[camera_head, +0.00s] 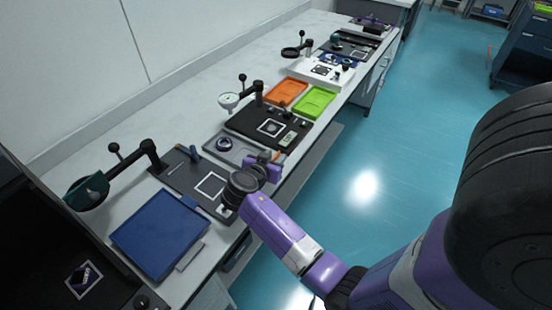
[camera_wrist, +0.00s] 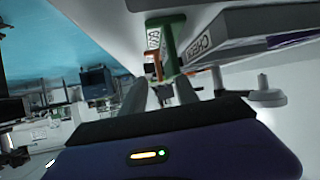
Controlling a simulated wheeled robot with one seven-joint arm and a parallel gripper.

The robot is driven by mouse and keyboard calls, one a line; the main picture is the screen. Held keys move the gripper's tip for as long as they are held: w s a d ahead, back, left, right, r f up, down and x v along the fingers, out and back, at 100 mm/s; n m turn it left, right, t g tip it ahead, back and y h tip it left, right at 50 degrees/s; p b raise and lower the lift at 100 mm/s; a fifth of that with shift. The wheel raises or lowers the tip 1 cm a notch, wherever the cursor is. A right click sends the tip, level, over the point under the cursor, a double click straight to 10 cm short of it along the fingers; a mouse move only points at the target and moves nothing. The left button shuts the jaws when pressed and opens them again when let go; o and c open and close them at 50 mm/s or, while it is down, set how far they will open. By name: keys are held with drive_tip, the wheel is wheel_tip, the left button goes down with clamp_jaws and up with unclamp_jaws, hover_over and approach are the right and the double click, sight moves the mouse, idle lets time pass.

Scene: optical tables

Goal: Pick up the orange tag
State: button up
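A small orange piece, which looks like the orange tag (camera_wrist: 157,66), shows in the wrist view just beyond the fingertips, beside a larger green T-shaped piece (camera_wrist: 169,44). In the head view a small orange bit (camera_head: 278,156) shows right beside my gripper (camera_head: 266,163). My gripper also shows in the wrist view (camera_wrist: 161,88), with its two fingers apart and nothing clearly between them. I cannot tell whether a finger touches the orange piece. Much of the area below my gripper is hidden by my wrist in the head view.
A grey tray (camera_head: 226,154) with a purple ring lies beside my gripper. Orange (camera_head: 285,91) and green (camera_head: 314,101) trays lie farther back; a blue tray (camera_head: 160,233) lies in front. The floor (camera_head: 400,120) at right is clear.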

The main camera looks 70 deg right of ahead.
sight(276, 155)
drive_tip(key=shift+x, duration=0.85)
drive_tip(key=shift+c, duration=0.3)
clamp_jaws()
drive_tip(key=shift+r, duration=0.15)
wheel_tip(276, 155, up, 19)
drive_tip(key=b, duration=0.1)
drive_tip(key=shift+b, duration=0.3)
